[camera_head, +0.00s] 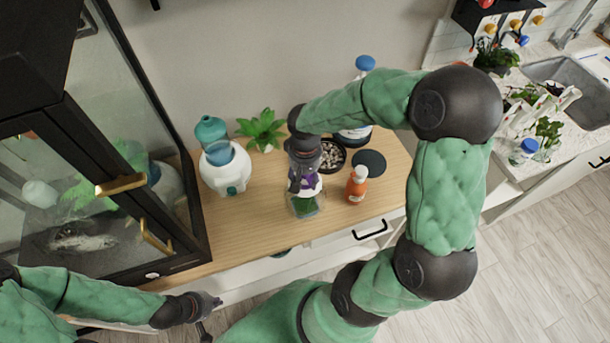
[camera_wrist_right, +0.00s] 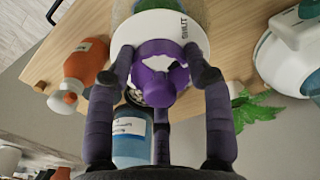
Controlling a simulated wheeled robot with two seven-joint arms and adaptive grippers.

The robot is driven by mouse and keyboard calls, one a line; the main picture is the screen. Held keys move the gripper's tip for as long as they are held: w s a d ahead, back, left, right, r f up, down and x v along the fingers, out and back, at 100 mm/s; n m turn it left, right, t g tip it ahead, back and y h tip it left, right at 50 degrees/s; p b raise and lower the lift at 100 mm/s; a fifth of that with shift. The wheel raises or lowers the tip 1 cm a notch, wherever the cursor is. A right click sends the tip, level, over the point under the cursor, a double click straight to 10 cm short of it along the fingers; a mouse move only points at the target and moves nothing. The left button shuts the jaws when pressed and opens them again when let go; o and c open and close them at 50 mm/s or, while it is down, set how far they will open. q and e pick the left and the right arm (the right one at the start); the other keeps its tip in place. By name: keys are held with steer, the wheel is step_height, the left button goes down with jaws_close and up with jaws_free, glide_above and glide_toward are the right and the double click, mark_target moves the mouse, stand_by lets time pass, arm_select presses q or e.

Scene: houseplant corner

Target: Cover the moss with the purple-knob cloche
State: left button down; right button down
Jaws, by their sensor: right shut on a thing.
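The purple-knob cloche (camera_head: 304,206) is a clear glass dome with a white top and a purple knob (camera_wrist_right: 158,82). My right gripper (camera_head: 303,178) is shut on the knob from above, with its fingers around it in the wrist view (camera_wrist_right: 160,88). Green moss (camera_head: 303,207) shows through the glass, and a bit of it shows at the top of the wrist view (camera_wrist_right: 310,9). The cloche is over the moss near the counter's front; I cannot tell whether its rim rests. My left gripper (camera_head: 212,310) is low at the left, apart from everything; its opening is unclear.
An orange bottle (camera_head: 357,186) stands close right of the cloche. A pebble dish (camera_head: 333,154) and a dark round mat (camera_head: 370,162) lie behind. A glass cabinet (camera_head: 110,190) borders the left.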

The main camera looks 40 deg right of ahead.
steer(key=shift+f+b, duration=1.4)
steer(key=shift+f, duration=0.25)
stand_by(1.5)
steer(key=shift+c, duration=2.1)
jaws_free()
step_height(320, 180, up, 12)
steer(key=shift+s, duration=0.1)
